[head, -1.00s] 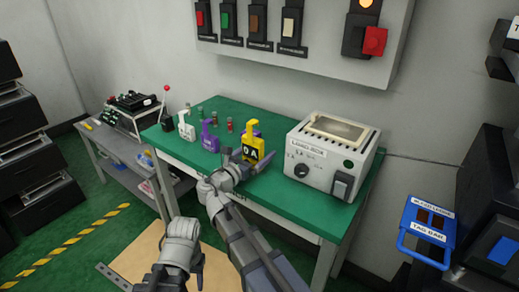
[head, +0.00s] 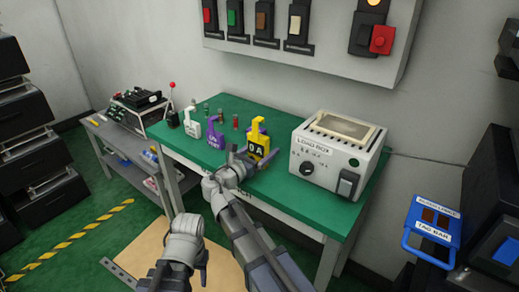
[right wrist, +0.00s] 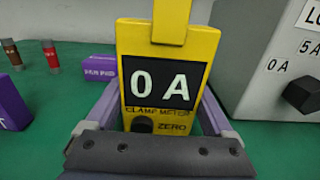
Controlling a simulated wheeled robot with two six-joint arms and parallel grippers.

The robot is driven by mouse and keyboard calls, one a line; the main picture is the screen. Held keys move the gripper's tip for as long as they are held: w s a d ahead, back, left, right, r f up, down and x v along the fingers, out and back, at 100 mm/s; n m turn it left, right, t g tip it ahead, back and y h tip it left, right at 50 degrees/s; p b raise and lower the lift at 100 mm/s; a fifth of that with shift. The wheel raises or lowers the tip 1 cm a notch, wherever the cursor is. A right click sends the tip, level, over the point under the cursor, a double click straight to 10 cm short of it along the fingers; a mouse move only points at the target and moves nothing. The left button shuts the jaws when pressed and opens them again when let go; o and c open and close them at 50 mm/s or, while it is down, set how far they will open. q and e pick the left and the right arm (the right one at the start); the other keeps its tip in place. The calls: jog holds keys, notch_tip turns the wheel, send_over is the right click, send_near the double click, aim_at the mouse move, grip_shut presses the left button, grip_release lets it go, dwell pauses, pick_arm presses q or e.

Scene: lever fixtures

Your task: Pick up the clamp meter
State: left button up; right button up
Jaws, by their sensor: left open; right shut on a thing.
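The yellow clamp meter (head: 258,147) stands upright on the green table (head: 295,208), left of the load box. Its black display reads "0 A" and "CLAMP METER" and "ZERO" show below it in the right wrist view (right wrist: 166,75). My right gripper (head: 252,160) is shut on the meter's body, with a finger along each side (right wrist: 160,115). I cannot tell whether the meter's base touches the table. My left gripper (head: 203,260) is open and empty, low in front of the table; its fingers are only partly visible.
The load box (head: 335,160) stands close to the right of the meter. A purple device (head: 215,138), a white device (head: 192,121) and several small fuses stand to its left. A switch panel (head: 305,30) hangs above. The front-right table area is clear.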

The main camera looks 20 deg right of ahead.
notch_tip(320, 180, up, 20)
jog(key=p, duration=1.9)
jog(key=shift+f, duration=0.2)
jog(key=shift+f, duration=0.1)
